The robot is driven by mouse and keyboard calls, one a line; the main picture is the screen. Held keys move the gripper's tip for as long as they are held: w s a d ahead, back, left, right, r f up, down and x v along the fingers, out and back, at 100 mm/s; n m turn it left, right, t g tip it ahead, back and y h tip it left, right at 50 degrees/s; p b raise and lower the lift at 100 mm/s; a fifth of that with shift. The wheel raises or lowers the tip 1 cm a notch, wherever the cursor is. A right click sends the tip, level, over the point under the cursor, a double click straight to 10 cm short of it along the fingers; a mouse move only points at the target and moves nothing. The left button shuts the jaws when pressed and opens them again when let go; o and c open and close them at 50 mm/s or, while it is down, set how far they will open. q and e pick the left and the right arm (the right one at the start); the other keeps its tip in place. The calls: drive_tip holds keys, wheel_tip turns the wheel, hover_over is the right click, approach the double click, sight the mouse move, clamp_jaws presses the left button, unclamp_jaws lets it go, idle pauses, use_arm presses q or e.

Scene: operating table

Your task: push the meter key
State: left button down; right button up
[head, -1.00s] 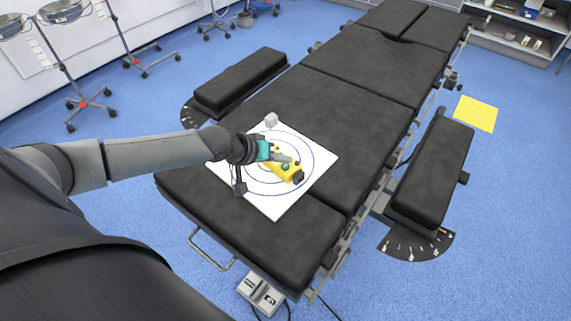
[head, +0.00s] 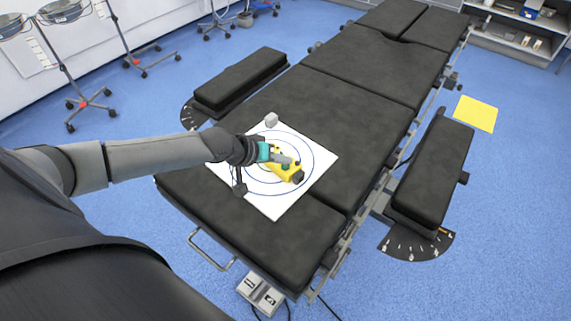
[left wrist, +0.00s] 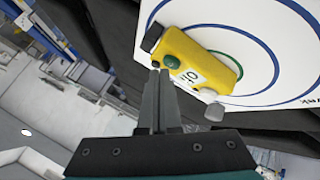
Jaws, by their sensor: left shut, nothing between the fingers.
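The yellow meter (head: 286,172) lies on a white board with blue and green rings (head: 277,207) on the operating table. In the left wrist view the meter (left wrist: 214,64) shows a round green key (left wrist: 171,62), a small white label and a black end. My left gripper (head: 294,161) is shut and empty, just over the meter. In the left wrist view its fingertips (left wrist: 159,74) appear right by the green key; I cannot tell whether they touch. The gripper hides part of the meter in the head view. My right gripper is not in view.
The black padded table (head: 345,110) extends away, with side arm pads (head: 240,80) left and right (head: 434,170). A yellow square (head: 475,113) lies on the blue floor at right.

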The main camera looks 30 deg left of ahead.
use_arm(q)
drive_tip(key=shift+f, duration=0.4)
idle(0.4)
drive_tip(key=shift+r+p, duration=0.6)
drive_tip(key=shift+p, duration=0.2)
wheel_tip(320, 180, up, 6)
drive_tip(key=p, duration=0.7)
